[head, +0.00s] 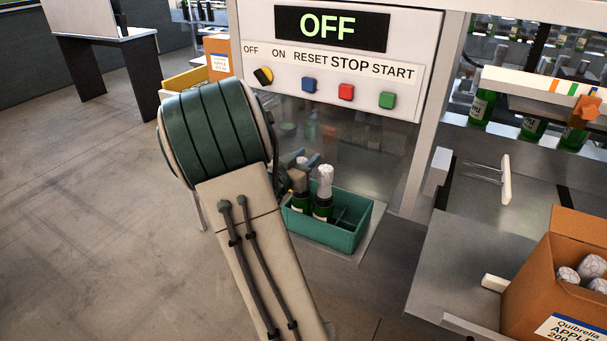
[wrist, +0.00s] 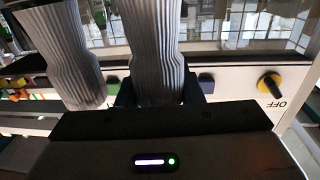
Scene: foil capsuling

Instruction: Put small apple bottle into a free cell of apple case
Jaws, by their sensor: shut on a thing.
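My gripper (head: 300,164) is shut on the foil-covered neck of a green bottle (head: 298,203), the left one of two in a teal crate (head: 347,238). The held neck (wrist: 157,50) is between the dark jaws in the wrist view. The bottle is upright; whether its base touches the crate floor is hidden. A second foil-topped bottle (head: 324,184) stands right beside it, and its neck also shows in the wrist view (wrist: 78,60). An open cardboard case (head: 545,292) labelled Quibrella APPLE 200 is at the lower right, with several foil tops inside; its free cells are not visible.
A control panel (head: 340,65) reading OFF stands behind the crate. A rail handle (head: 505,178) juts out between crate and case. Green bottles (head: 481,106) stand on the machine at upper right. Another cardboard box (head: 217,58) is at upper left. The floor at left is clear.

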